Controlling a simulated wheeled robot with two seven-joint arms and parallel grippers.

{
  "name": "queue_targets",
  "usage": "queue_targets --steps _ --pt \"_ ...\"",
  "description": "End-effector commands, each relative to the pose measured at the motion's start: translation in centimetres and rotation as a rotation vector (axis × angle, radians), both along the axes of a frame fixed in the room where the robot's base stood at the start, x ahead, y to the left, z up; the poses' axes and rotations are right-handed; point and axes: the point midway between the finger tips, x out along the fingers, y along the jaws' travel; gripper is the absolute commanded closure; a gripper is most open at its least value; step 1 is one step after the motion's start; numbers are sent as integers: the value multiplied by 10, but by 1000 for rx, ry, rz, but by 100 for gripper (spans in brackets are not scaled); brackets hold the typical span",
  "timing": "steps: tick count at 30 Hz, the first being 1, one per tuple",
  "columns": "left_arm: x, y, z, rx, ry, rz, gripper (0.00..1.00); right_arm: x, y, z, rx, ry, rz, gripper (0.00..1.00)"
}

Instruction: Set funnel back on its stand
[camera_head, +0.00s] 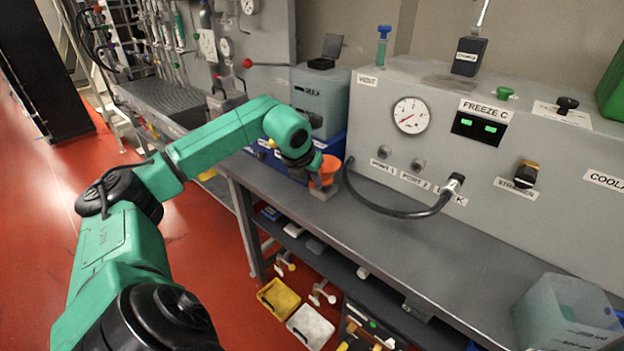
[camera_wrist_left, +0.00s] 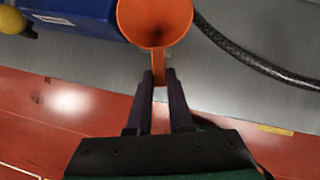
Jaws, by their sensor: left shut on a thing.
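The orange funnel (camera_head: 328,168) is at the front edge of the grey bench (camera_head: 424,240), near the corner of a blue box. In the left wrist view the funnel (camera_wrist_left: 153,22) shows its wide round mouth and a narrow orange tab. My left gripper (camera_wrist_left: 160,80) is shut on that tab, with its two dark fingers on either side. In the head view the left gripper (camera_head: 310,172) is partly hidden behind my wrist. A small grey block (camera_head: 324,192) shows just under the funnel; I cannot tell whether it is the stand or whether they touch.
A black hose (camera_head: 400,214) curves over the bench right of the funnel, from the grey machine (camera_head: 440,130). The blue box (camera_wrist_left: 85,15) is close on the left. A clear container (camera_head: 565,315) stands at the right.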

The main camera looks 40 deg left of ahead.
Motion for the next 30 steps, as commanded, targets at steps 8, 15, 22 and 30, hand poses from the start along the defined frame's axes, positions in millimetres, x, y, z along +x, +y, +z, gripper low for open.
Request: queue_targets --steps 8,15,22,30 --pt "0 0 0 0 -1 0 100 0 0 -1 0 0 0 0" --pt "0 0 0 0 -1 0 100 1 0 -1 0 -2 0 0" --pt "0 0 0 0 -1 0 100 2 0 -2 0 -2 0 0" --pt "0 0 -5 0 0 0 100 2 0 -7 1 -3 0 0"
